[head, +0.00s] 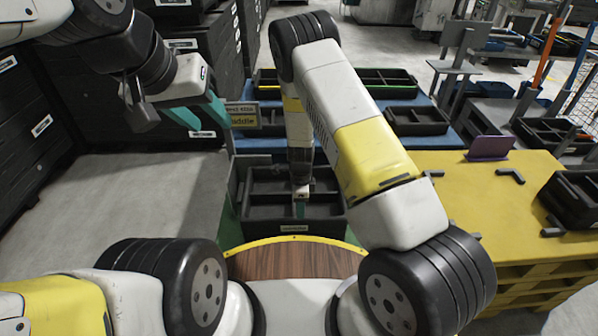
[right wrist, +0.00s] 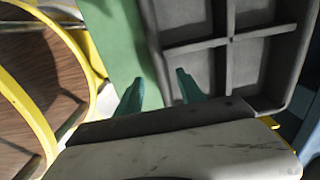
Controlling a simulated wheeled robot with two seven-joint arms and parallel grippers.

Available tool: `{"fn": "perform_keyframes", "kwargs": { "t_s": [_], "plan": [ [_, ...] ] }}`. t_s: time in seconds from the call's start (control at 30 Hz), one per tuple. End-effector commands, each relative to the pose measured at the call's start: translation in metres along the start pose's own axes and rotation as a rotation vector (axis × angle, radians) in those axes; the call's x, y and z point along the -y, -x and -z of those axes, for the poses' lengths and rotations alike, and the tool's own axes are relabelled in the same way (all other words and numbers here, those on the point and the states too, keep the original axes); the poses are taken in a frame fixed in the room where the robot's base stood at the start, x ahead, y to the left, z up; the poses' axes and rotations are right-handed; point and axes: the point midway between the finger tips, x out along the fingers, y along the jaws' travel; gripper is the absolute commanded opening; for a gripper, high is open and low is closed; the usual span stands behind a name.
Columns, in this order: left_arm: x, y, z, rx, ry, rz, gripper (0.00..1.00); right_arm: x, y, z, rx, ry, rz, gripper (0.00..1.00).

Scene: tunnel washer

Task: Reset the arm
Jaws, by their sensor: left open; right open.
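My left gripper (head: 201,113) is raised at the upper left of the head view. Its teal fingers are apart and empty, in front of the dark drawers. My right arm reaches forward and down through the middle of the head view. My right gripper (head: 301,206) points down at a black divided bin (head: 262,219); in the head view it is small and partly hidden. In the right wrist view, the two teal fingers of my right gripper (right wrist: 158,92) are apart with nothing between them. The bin's dividers (right wrist: 229,40) show just beyond them, beside a green surface (right wrist: 115,35).
Black drawer cabinets (head: 100,100) stand at the left. A sign (head: 245,116) stands behind the bin. A blue table (head: 440,136) holds more black bins behind it. A yellow table (head: 470,205) at right carries a purple object (head: 489,148) and small dark pieces. Grey floor at left is clear.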

Motion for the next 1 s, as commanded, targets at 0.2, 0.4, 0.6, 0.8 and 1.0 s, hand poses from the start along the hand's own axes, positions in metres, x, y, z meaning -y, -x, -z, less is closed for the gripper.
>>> {"fn": "perform_keyframes", "kwargs": {
  "t_s": [0.2,0.4,0.6,0.8,1.0],
  "plan": [
    [0.0,0.0,0.0,0.0,0.0,0.0,0.42,0.002,0.007,0.0,0.007,0.008,0.004,0.45],
    [0.0,0.0,0.0,0.0,0.0,0.0,0.42,0.016,0.08,-0.004,0.081,0.133,0.048,0.45],
    [0.0,0.0,0.0,0.0,0.0,0.0,0.42,0.014,0.193,0.005,0.164,0.371,0.141,0.45],
    [0.0,0.0,0.0,0.0,0.0,0.0,0.42,-0.01,0.295,0.024,0.19,0.629,0.26,0.45],
    [0.0,0.0,0.0,0.0,0.0,0.0,0.42,-0.054,0.379,0.05,0.151,0.895,0.387,0.45]
  ]
}}
